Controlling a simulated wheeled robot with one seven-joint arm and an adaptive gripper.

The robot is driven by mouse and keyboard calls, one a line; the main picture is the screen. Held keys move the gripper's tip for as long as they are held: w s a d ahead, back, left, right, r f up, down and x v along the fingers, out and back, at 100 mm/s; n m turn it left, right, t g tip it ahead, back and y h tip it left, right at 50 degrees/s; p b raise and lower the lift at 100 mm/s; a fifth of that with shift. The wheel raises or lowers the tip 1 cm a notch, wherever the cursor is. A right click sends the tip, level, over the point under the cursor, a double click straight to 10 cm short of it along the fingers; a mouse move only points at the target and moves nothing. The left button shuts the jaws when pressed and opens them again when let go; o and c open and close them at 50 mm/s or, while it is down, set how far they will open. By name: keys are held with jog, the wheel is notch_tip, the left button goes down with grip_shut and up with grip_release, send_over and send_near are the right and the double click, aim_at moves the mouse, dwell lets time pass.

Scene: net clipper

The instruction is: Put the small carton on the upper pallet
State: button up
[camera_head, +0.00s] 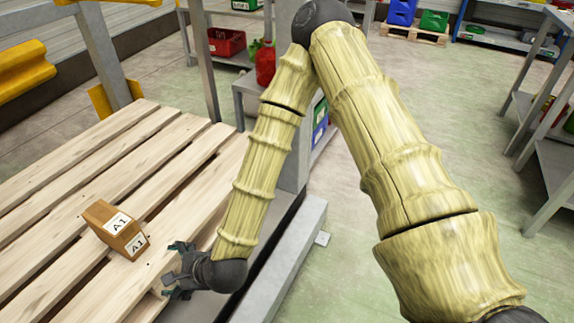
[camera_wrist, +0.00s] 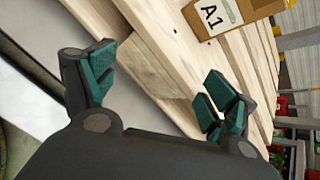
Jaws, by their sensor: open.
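A small brown carton (camera_head: 115,228) with white A1 labels sits on a wooden pallet (camera_head: 60,190) in the head view, near the pallet's right part. It also shows at the top of the wrist view (camera_wrist: 225,14), partly cut off by the frame edge. My gripper (camera_head: 172,272) is just right of and nearer than the carton, close to the pallet's edge. In the wrist view my gripper (camera_wrist: 155,88) is open with nothing between its dark green fingertips. The carton lies beyond the fingers and apart from them.
A grey metal beam (camera_head: 290,250) runs along the pallet's right side. A grey post (camera_head: 205,60) and yellow guards (camera_head: 22,68) stand at the far left. Shelves with red bins (camera_head: 225,42) are behind. The green floor at right is clear, with a rack (camera_head: 550,150) at the edge.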

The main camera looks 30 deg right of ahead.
jog(key=s+d+f+n+g+h, duration=0.3)
jog(key=s+d+f+n+g, duration=0.1)
jog(key=s+d+f+n, duration=0.6)
jog(key=s+d+f+n+g+h, duration=0.3)
jog(key=s+d+f+n+g, duration=0.1)
jog(key=s+d+f+n, duration=0.7)
jog(key=s+d, duration=0.3)
jog(key=d, duration=0.3)
jog(key=shift+w, duration=0.1)
